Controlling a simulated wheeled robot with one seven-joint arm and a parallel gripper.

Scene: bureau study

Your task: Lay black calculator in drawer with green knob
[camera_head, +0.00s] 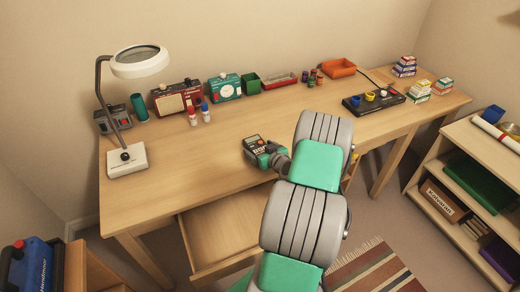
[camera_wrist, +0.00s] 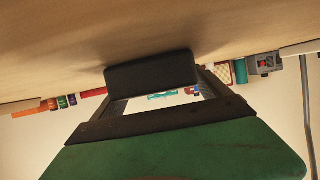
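The black calculator (camera_head: 251,142), with small coloured and pale keys, is at the middle of the desk's front part. My green gripper (camera_head: 266,157) is at its near side. In the wrist view the calculator (camera_wrist: 150,73) shows as a dark slab between the two fingers (camera_wrist: 160,98), which appear shut on it, close to the wooden desktop. I cannot tell whether it touches the desk. A drawer (camera_head: 215,232) under the desk's front stands pulled open and looks empty in its visible part. Its front knob is not visible, so its colour cannot be told. My arm hides the area to its right.
A magnifier lamp (camera_head: 127,158) stands at the desk's left. Red (camera_head: 192,117) and blue (camera_head: 205,112) bottles, radios and bins line the back. A black knob panel (camera_head: 373,101) lies right. A low shelf (camera_head: 462,190) stands at far right. The desk's left front is clear.

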